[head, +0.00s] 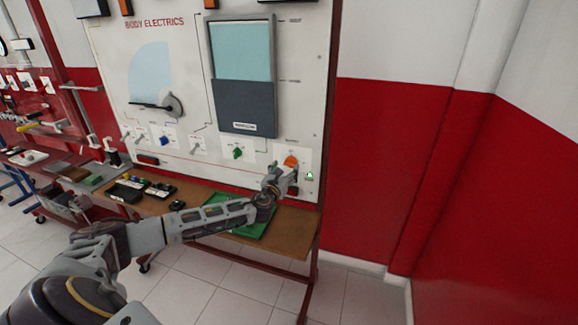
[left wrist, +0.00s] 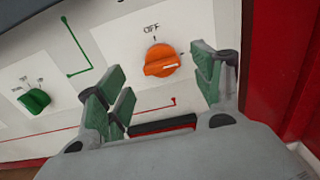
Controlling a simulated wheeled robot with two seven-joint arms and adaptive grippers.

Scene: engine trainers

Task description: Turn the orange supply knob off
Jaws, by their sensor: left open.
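The orange supply knob (head: 291,161) is on the lower right of the white Body Electrics panel (head: 184,60). In the left wrist view the orange knob (left wrist: 160,60) shows whole, with the word OFF printed above it. Its ridge lies nearly level in that picture and points toward a small mark at its right, not toward OFF. My left gripper (head: 275,172) is just below and left of the knob in the head view. In the left wrist view its green-padded fingers (left wrist: 165,88) are open, with the knob beyond and between them, apparently untouched. My right gripper is not in view.
A green knob (head: 238,153) sits left of the orange one, and a blue knob (head: 165,140) further left. Below the panel is a wooden shelf (head: 290,232) with a green tray (head: 245,230) and dark boxes. A red-and-white wall (head: 375,160) stands at the right.

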